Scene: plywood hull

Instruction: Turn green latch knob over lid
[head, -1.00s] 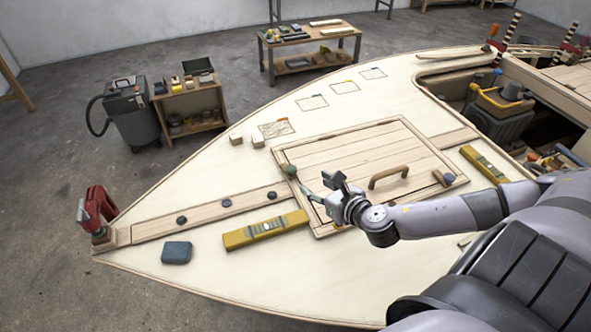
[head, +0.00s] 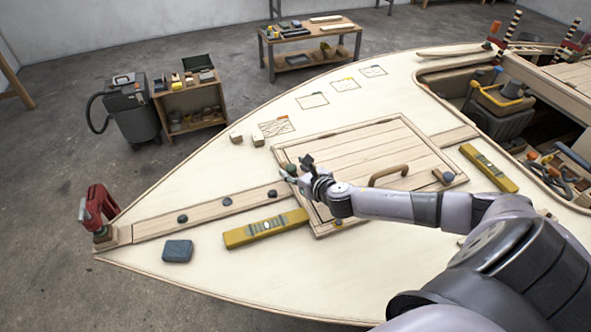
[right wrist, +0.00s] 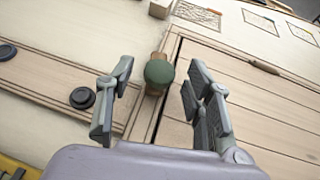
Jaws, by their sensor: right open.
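The green latch knob (right wrist: 159,73) sits at the edge of the wooden lid (right wrist: 255,95), on a small wooden latch piece. In the head view the knob (head: 292,169) is at the left edge of the lid (head: 375,150). My right gripper (head: 297,168) is open right by the knob. In the right wrist view the knob shows between and just beyond the fingers of the right gripper (right wrist: 155,90); I cannot tell whether they touch it. My left gripper is not in view.
A yellow level (head: 265,229) and a blue block (head: 177,251) lie on the deck. Dark round caps (head: 227,201) line the centre strip. A red clamp (head: 98,208) stands at the tip.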

